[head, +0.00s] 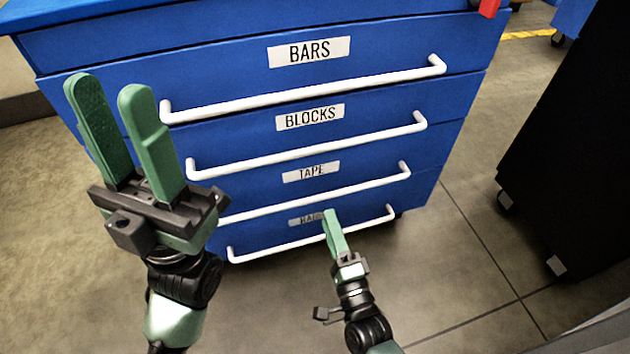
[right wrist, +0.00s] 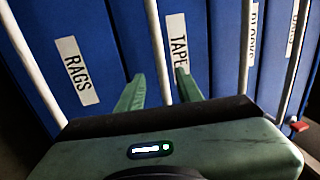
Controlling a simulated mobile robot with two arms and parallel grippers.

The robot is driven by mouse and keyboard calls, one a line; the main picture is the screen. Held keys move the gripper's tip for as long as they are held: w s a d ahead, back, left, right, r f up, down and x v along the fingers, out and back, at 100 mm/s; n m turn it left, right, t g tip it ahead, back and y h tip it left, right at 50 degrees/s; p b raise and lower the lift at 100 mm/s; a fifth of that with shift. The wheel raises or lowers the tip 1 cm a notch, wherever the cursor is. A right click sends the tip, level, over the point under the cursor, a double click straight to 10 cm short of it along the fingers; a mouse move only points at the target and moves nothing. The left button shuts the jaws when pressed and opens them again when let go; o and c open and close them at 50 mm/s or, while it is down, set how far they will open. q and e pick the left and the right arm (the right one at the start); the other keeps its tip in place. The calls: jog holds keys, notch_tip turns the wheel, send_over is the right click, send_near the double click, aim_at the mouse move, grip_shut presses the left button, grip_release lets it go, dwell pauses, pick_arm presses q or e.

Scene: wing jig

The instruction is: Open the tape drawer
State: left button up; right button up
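The tape drawer (head: 265,189) is the third one down in a blue cabinet and is shut flush with the others. Its white bar handle (head: 300,196) runs below the TAPE label (head: 311,172). My right gripper (head: 331,214) is in front of the lower drawers, its fingers overlapping in the head view. In the right wrist view, its two fingers (right wrist: 158,85) are apart, with the tape handle (right wrist: 157,50) seen between them. Whether the fingertips reach past the bar is unclear. My left gripper (head: 108,85) is open and empty, in front of the cabinet's left side.
The bars handle (head: 300,94) and blocks handle (head: 305,149) are above; the rags handle (head: 290,245) is just below. All these drawers are shut. A black cabinet (head: 570,130) on casters stands at the right. Floor (head: 460,260) between is clear.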

aim_at(321, 195)
jog(key=b+x, duration=0.2)
jog(key=x, duration=0.5)
jog(key=shift+w+r, duration=0.1)
jog(key=shift+w, duration=0.05)
grip_shut()
dwell(1.2)
